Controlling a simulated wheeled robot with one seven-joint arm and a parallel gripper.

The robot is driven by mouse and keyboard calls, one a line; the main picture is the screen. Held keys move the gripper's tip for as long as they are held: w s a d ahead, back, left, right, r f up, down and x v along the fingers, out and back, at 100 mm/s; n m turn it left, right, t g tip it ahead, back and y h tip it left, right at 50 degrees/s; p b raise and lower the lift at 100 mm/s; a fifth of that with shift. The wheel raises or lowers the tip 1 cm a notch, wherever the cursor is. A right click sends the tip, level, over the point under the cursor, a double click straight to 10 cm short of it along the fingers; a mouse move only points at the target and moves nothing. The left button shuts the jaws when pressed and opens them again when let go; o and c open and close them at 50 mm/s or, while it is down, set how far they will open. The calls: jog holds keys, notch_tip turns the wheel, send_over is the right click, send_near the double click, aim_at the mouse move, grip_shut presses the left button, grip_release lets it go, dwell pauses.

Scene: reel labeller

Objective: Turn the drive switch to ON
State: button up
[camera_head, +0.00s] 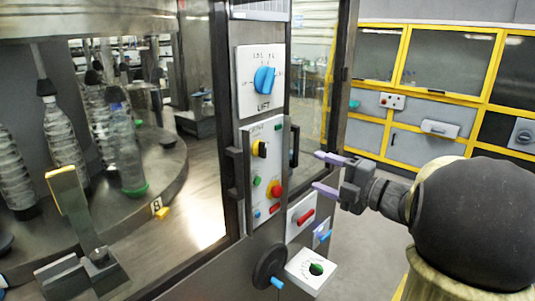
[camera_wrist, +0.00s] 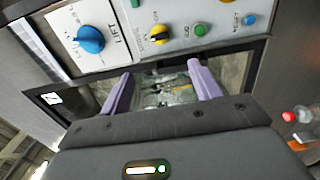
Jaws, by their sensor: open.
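My gripper (camera_head: 322,172) is open and empty, with its two lilac fingers apart, to the right of the machine's control panel. In the wrist view my gripper (camera_wrist: 160,74) has its fingers over a dark frame with a glass opening, below the panel's controls. A yellow-and-black rotary switch (camera_head: 260,149) sits near the top of the pale button panel. It also shows in the wrist view (camera_wrist: 158,34), just beyond the space between the fingertips. The gripper does not touch it. I cannot read a drive label, so its name and set position are unclear.
Above is a plate with a blue LIFT knob (camera_head: 264,79). Below the switch are a green button (camera_head: 256,181) and a red stop button (camera_head: 276,190). A red handle (camera_head: 305,216), a green dial (camera_head: 317,268) and a black handwheel (camera_head: 269,267) sit lower. Bottles stand left.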

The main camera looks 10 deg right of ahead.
aim_at(266, 151)
jog(key=shift+w, duration=0.1)
jog(key=p+x, duration=0.4)
jog(key=x, duration=1.3)
jog(key=shift+w+a, duration=0.1)
jog(key=shift+a, duration=0.05)
jog(key=shift+f, duration=0.1)
jog(key=c, duration=1)
